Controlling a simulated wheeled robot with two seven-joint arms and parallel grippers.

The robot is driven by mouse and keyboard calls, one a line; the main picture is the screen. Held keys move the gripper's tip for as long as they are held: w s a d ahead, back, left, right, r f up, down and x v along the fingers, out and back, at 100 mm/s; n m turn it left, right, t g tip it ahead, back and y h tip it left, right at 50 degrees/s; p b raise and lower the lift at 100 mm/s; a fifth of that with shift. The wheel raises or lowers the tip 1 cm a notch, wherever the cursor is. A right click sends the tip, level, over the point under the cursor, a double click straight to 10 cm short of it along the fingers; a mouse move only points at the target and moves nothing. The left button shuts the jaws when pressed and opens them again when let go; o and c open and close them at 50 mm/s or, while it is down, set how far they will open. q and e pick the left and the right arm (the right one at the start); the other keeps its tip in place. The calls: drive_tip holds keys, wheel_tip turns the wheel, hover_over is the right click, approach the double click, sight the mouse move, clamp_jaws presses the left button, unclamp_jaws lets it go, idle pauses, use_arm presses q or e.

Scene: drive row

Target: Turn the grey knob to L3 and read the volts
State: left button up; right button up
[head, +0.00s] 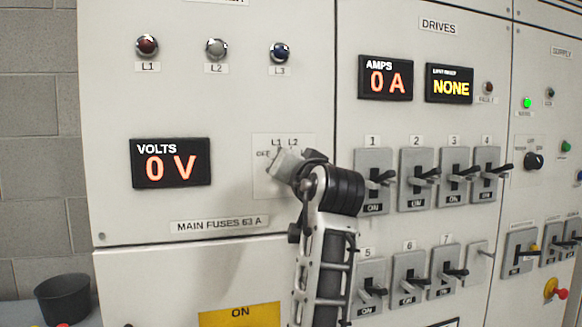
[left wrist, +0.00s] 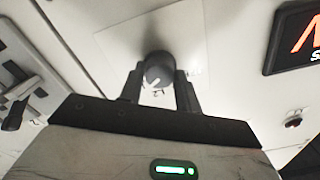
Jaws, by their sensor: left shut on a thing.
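The grey knob (left wrist: 158,70) sits between the two fingers of my left gripper (left wrist: 160,90) in the left wrist view, and the fingers are shut on it. It has a white mark, but I cannot tell which position it points to. In the head view my left gripper (head: 285,165) covers the knob on its selector plate (head: 262,185). The labels OFF, L1 and L2 show there; L3 is hidden. The volts display (head: 171,163) reads 0 V. My right gripper is not in view.
Lamps L1 (head: 147,45), L2 (head: 216,48) and L3 (head: 280,52) look unlit above. Numbered drive switches (head: 416,180) stand close to the right of my arm. The amps display (head: 386,78) reads 0 A. A dark bin (head: 63,298) stands at lower left.

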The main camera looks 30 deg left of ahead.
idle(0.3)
use_arm(q)
drive_tip(key=o, duration=1)
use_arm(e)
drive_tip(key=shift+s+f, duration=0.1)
use_arm(q)
drive_tip(key=b+v, duration=0.4)
drive_tip(key=v, duration=1.2)
drive_tip(key=shift+s, duration=0.1)
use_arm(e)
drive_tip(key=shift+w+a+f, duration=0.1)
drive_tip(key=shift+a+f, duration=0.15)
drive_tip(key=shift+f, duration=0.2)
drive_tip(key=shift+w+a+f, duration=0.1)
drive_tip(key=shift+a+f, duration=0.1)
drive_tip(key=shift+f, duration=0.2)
